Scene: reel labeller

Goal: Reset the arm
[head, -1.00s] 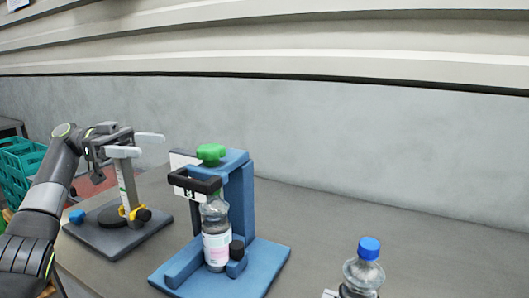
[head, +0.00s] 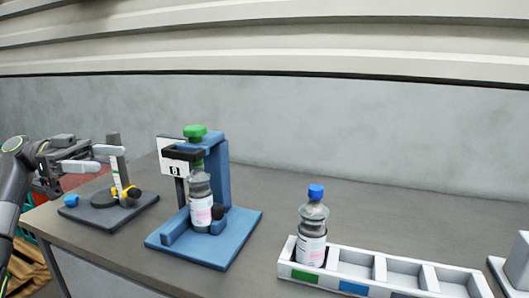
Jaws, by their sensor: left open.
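My left gripper (head: 108,158) comes in from the left edge, with its two pale fingers spread apart and nothing between them. It is at the left of the reel labeller (head: 105,208), a dark base with a black disc, an upright post carrying a white strip, a yellow-and-black part and a blue knob. The tip of the upper finger overlaps the post in the picture; I cannot tell whether they touch. My right gripper is not in view.
A blue stand (head: 218,180) with a green knob holds a labelled bottle (head: 200,207). A blue-capped bottle (head: 312,232) stands in the left compartment of a white tray (head: 405,290). Bare table (head: 265,190) lies between them. A grey object (head: 516,262) is at the right edge.

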